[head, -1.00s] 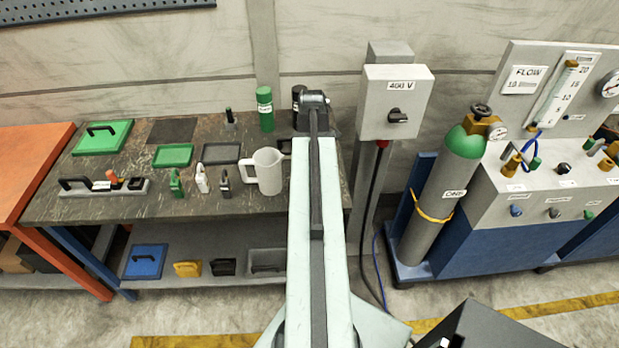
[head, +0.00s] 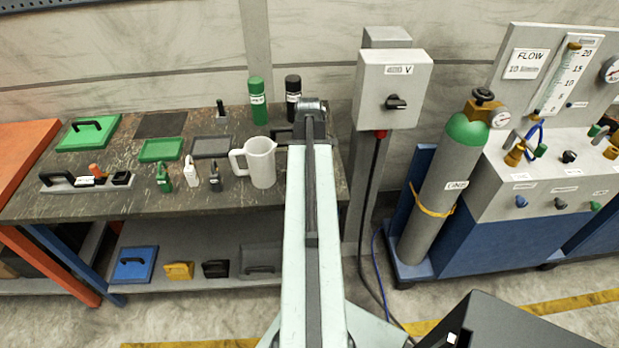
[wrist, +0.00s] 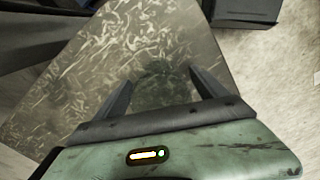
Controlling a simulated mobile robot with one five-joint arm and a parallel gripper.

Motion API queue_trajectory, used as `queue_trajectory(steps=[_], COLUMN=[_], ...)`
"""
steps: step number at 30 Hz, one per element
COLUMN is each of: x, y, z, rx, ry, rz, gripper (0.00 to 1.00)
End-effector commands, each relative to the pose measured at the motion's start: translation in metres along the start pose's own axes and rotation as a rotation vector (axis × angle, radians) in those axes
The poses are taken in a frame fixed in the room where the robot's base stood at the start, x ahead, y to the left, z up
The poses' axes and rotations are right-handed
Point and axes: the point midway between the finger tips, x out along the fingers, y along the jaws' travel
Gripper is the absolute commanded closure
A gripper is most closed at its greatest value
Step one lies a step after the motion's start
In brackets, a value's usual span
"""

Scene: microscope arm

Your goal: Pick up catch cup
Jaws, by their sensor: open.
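A whitish cup with a side handle (head: 262,163) stands upright on the dark bench top, just left of my arm in the head view. It is the only cup-shaped thing I see, and I take it for the catch cup. My gripper (wrist: 163,82) is open in the wrist view, with its two dark fingers apart above the mottled bench top. A dim, dark patch shows between the fingers, and I cannot tell what it is. The cup is not clearly visible in the wrist view.
Green and dark trays lie further left. A 400 V switch box (head: 393,92) and a gas cylinder (head: 440,190) stand right of the bench.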

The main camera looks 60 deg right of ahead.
Motion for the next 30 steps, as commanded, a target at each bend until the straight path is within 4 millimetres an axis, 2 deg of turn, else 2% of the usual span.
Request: queue_trajectory(steps=[1,2,6,8,9,19,30], x=[-0.001,-0.001,-0.001,-0.001,-0.001,-0.006,-0.045], y=[0.0,0.0,0.0,0.0,0.0,0.0,-0.001], z=[0.0,0.0,0.0,0.0,0.0,0.0,-0.002], rx=[0.0,0.0,0.001,0.001,0.001,0.0,-0.004], ry=[0.0,0.0,0.0,0.0,0.0,0.0,0.0], rz=[0.0,0.0,0.0,0.0,0.0,0.0,0.0], gripper=[0.18,0.23,0.62,0.79,0.83,0.84,0.84])
